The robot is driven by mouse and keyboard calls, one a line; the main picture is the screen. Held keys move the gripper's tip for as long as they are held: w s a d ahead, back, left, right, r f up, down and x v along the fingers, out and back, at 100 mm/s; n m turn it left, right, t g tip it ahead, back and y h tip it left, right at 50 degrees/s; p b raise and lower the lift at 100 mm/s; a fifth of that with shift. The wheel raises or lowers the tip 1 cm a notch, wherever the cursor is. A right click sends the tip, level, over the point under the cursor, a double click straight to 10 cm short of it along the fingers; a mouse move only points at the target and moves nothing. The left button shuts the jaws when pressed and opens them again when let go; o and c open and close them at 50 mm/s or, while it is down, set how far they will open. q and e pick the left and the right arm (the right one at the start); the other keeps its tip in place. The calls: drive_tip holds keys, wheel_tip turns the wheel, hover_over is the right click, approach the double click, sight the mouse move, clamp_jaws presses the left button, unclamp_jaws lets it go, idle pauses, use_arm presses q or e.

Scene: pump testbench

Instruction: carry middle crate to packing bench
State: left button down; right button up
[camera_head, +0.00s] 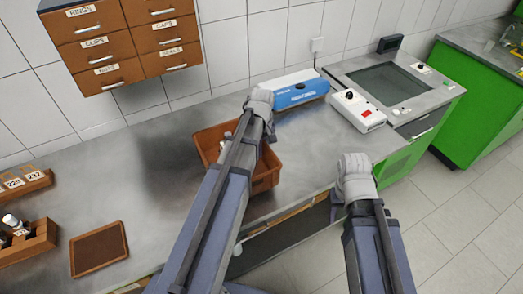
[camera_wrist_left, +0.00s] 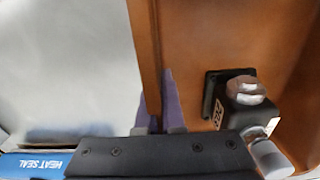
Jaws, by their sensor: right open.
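The brown crate (camera_head: 265,180) stands on the grey bench, partly hidden behind my left arm. My left gripper (camera_head: 262,108) is over its far side in the head view. In the left wrist view the two fingers (camera_wrist_left: 157,105) lie on either side of the crate's wall (camera_wrist_left: 148,50), close against it, one inside and one outside. Inside the crate is a small dark part with a metal cap (camera_wrist_left: 240,98). My right gripper (camera_head: 355,172) is empty, off the bench's front edge; its fingers are hard to make out.
A blue and white heat sealer (camera_head: 297,92) stands behind the crate. To its right are a white device with a red button (camera_head: 358,110) and a grey-topped unit (camera_head: 385,82). A flat brown tray (camera_head: 98,248) lies at left. Drawers (camera_head: 125,38) hang above. A green bench (camera_head: 480,95) stands far right.

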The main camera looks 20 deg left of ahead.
use_arm(q)
drive_tip(key=shift+f+b, duration=1.8)
drive_tip(key=shift+b, duration=0.05)
drive_tip(key=shift+f, duration=0.15)
drive_tip(key=c, duration=1)
unclamp_jaws()
drive_tip(key=shift+c, duration=0.2)
wheel_tip(320, 180, up, 12)
drive_tip(key=p, duration=1.2)
drive_tip(key=shift+r, duration=0.2)
drive_tip(key=s+d+m+y, duration=0.1)
drive_tip(key=s+d+m, duration=1.2)
drive_tip(key=d, duration=0.5)
drive_tip(key=shift+s+d+m, duration=0.3)
drive_tip(key=shift+s+d, duration=0.1)
drive_tip(key=shift+s, duration=0.8)
